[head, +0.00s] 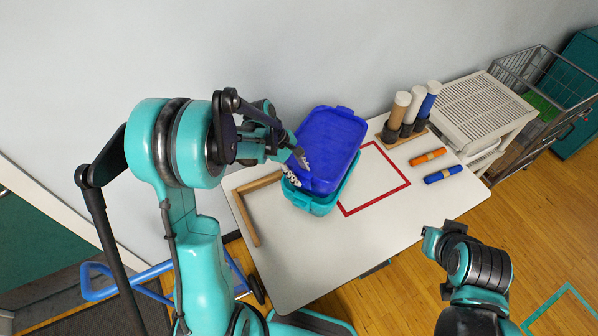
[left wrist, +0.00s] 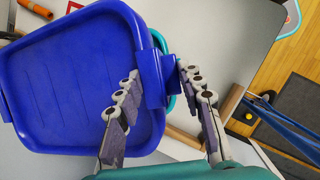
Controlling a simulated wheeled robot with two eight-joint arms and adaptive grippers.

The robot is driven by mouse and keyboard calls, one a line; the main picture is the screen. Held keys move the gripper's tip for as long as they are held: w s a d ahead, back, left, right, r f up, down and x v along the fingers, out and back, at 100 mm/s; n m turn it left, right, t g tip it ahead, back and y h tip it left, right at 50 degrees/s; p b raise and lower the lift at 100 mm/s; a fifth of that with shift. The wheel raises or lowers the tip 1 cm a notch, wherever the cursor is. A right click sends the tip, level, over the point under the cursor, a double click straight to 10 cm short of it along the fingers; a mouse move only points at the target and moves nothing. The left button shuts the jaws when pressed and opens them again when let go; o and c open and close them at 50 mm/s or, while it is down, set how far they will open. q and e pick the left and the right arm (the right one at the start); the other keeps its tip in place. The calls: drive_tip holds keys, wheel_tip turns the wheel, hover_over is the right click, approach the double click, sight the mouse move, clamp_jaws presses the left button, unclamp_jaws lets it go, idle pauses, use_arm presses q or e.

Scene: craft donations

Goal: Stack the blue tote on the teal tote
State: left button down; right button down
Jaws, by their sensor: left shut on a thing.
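The blue tote (head: 328,145) is over the teal tote (head: 318,206), open side up and roughly in line with it. The teal tote's front and right rim show beneath it; most of the teal tote is hidden. I cannot tell whether the blue tote rests fully on it. My left gripper (head: 297,168) is shut on the blue tote's near-left end. In the left wrist view, its fingers (left wrist: 160,76) lie on both sides of the end handle of the blue tote (left wrist: 75,85), with a teal edge (left wrist: 160,42) behind. My right gripper (head: 432,240) is away from the totes, its fingers unclear.
The white table (head: 290,265) has a red outlined square (head: 408,184) right of the totes and a wooden corner guide (head: 246,216) left of them. The table front is clear.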

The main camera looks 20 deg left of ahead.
use_arm(q)
drive_tip(key=shift+f, duration=0.15)
drive_tip(key=c, duration=0.9)
unclamp_jaws()
drive_tip(key=v, duration=1.2)
drive_tip(key=shift+d, duration=0.1)
